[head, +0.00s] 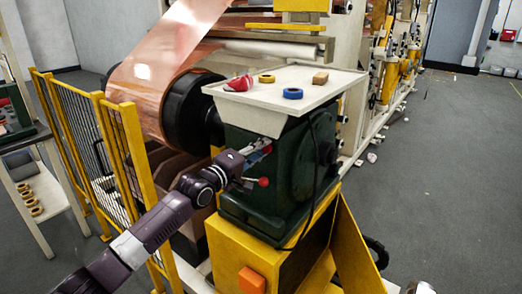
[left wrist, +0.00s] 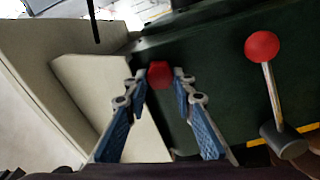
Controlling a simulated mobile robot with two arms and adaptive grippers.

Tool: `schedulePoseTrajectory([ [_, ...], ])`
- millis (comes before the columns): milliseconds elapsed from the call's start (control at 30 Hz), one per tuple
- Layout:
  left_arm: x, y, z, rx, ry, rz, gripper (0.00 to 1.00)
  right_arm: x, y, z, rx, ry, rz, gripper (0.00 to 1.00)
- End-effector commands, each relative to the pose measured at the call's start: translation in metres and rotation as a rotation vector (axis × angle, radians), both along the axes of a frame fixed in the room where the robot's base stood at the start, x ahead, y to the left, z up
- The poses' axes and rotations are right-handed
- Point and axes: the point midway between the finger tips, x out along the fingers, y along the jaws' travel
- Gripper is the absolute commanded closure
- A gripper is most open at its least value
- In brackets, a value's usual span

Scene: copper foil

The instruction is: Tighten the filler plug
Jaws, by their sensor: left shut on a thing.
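The filler plug (left wrist: 160,74) is a small red cap on the dark green gearbox housing in the left wrist view. My left gripper (left wrist: 163,82) has its two blue-padded fingers on either side of the plug, shut on it. In the head view my left gripper (head: 257,151) is at the upper left side of the green gearbox (head: 270,175), just below the cream tray. The plug cannot be made out there. My right gripper is not in view.
A lever with a red ball (left wrist: 262,46) stands close to the right of my fingers; it also shows in the head view (head: 264,182). The cream tray (head: 262,113) overhangs above, holding a red item, tape rolls and a small block. A yellow fence (head: 130,150) stands left of my arm.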

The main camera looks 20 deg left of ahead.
Motion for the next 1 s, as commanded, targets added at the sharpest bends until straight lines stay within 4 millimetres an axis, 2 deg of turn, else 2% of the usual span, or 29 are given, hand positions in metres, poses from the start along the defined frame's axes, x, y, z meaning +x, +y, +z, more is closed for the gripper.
schedulePoseTrajectory([
  [1000, -0.001, -0.004, 0.001, 0.913, -0.326, -0.003, 1.00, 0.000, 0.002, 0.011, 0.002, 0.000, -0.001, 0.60],
])
